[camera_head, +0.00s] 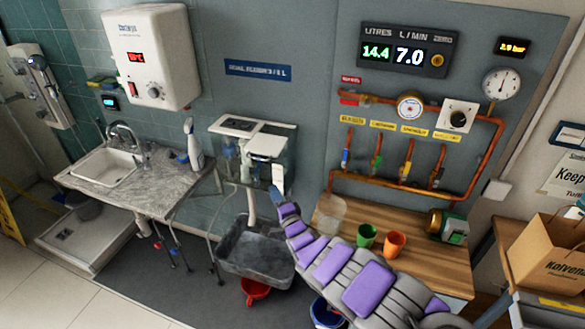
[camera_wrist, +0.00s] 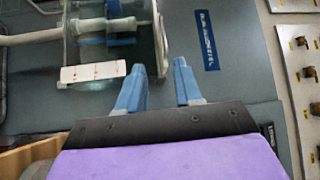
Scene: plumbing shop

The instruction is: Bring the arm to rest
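My arm, in purple and grey covers, reaches up from the bottom right in the head view. My gripper (camera_head: 281,195) is at its end, in front of the clear cistern unit (camera_head: 252,150) on the wall. In the wrist view my gripper (camera_wrist: 159,80) shows two blue fingers, apart, with nothing between them. The clear cistern unit (camera_wrist: 108,30) with blue and white inner parts is just to the left of the fingers there. A white card with red marks (camera_wrist: 93,72) shows beside the left finger. Whether a finger touches anything is unclear.
A wooden bench (camera_head: 430,262) carries a green cup (camera_head: 366,236), an orange cup (camera_head: 394,244) and a clear jug (camera_head: 329,214). Copper pipes (camera_head: 420,194) run above it. A grey basin (camera_head: 255,252) and red bucket (camera_head: 254,291) are below; a sink counter (camera_head: 160,186) stands left.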

